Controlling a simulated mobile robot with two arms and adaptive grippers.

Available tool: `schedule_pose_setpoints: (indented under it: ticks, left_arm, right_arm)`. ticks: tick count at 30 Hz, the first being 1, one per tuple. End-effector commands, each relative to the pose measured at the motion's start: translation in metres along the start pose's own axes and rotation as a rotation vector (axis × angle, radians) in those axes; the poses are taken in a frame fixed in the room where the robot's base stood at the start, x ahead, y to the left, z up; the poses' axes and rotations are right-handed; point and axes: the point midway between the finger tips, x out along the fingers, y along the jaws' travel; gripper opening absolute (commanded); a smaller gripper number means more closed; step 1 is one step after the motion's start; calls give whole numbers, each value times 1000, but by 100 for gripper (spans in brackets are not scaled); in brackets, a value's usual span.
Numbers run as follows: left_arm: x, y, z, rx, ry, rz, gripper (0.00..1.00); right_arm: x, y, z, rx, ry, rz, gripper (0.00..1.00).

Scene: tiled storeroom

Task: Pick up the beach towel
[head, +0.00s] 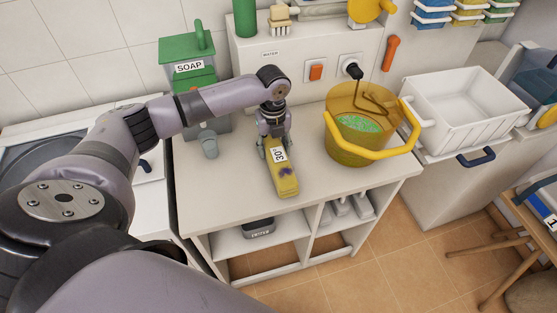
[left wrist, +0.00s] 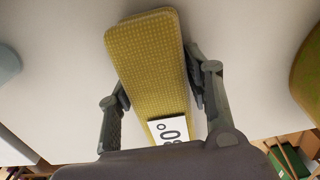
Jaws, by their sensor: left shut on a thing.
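The beach towel (head: 288,187) is a folded yellow bundle with a white "30°" label and a dark purple stain. It lies on the white counter in the head view. In the left wrist view the yellow towel (left wrist: 150,62) runs lengthwise between the two fingers. My left gripper (head: 274,152) comes down from above and is shut on the towel's rear end, with a finger on each side. Whether the towel is clear of the counter I cannot tell. My right gripper is not in view.
A translucent yellow bucket (head: 345,105) with green contents stands right of the towel. A white basket (head: 462,112) is further right. The counter's front (head: 235,195) is clear.

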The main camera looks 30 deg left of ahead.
Motion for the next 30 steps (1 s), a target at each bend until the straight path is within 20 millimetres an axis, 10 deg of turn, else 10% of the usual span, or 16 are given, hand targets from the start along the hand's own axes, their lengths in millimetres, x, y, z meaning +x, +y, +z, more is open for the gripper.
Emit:
schedule_pose_setpoints:
  ticks: [20, 30]
  left_arm:
    - [-4, 0, 1, 0, -1, -1, 8]
    - [-58, -1, 1, 0, -4, -6, 8]
  right_arm:
    - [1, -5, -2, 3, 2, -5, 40]
    - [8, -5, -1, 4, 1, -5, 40]
